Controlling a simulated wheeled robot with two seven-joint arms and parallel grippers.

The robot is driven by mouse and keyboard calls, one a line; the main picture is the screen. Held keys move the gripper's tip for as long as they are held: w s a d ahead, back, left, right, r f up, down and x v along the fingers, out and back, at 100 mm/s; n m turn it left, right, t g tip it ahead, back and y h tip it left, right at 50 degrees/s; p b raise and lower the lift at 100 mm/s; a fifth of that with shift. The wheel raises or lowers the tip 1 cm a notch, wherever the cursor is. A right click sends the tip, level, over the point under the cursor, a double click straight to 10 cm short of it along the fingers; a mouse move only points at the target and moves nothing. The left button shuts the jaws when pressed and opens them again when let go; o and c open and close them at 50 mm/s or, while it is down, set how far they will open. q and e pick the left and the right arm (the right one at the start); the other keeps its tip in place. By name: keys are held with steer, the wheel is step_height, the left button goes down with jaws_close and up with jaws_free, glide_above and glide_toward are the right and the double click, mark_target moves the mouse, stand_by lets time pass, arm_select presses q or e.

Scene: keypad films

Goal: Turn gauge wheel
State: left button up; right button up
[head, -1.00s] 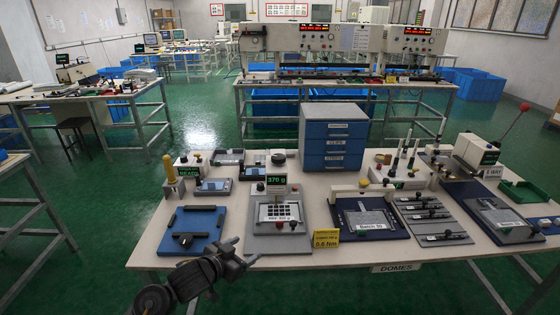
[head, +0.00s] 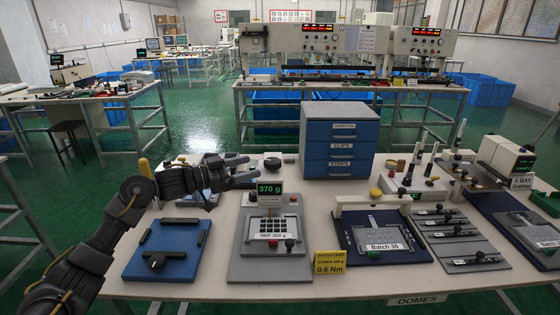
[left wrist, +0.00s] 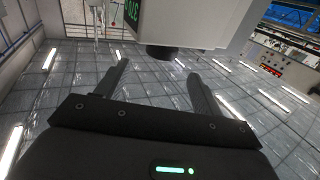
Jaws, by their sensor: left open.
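The gauge (head: 265,256) is a grey stand with a button plate, labelled REF 360 g. Its raised display box (head: 269,188) reads 370 g in green. A dark round wheel (head: 274,163) shows just above and behind the display; in the left wrist view the wheel (left wrist: 165,52) sits on the pale box, between the finger directions and apart from them. My left gripper (head: 246,168) comes in from the left with its fingers pointing right at the wheel. It is open and empty; its fingers also show in the left wrist view (left wrist: 158,82). My right gripper is out of view.
A blue tray (head: 150,268) lies left of the gauge. A yellow card (head: 329,262) stands at its right, near the table's front edge. A blue drawer cabinet (head: 341,140) stands behind. A Batch 30 fixture (head: 360,240) and tool racks are to the right.

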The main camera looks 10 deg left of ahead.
mark_target(278, 159)
arm_select(q)
steer(key=p+x, duration=0.1)
steer(key=x, duration=0.8)
steer(key=shift+w+d, duration=0.1)
steer(key=shift+w, duration=0.1)
steer(key=shift+w+d, duration=0.25)
steer(key=shift+d, duration=0.1)
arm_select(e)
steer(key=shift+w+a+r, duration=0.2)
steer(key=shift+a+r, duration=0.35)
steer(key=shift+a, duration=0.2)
arm_select(q)
steer(key=c, duration=1)
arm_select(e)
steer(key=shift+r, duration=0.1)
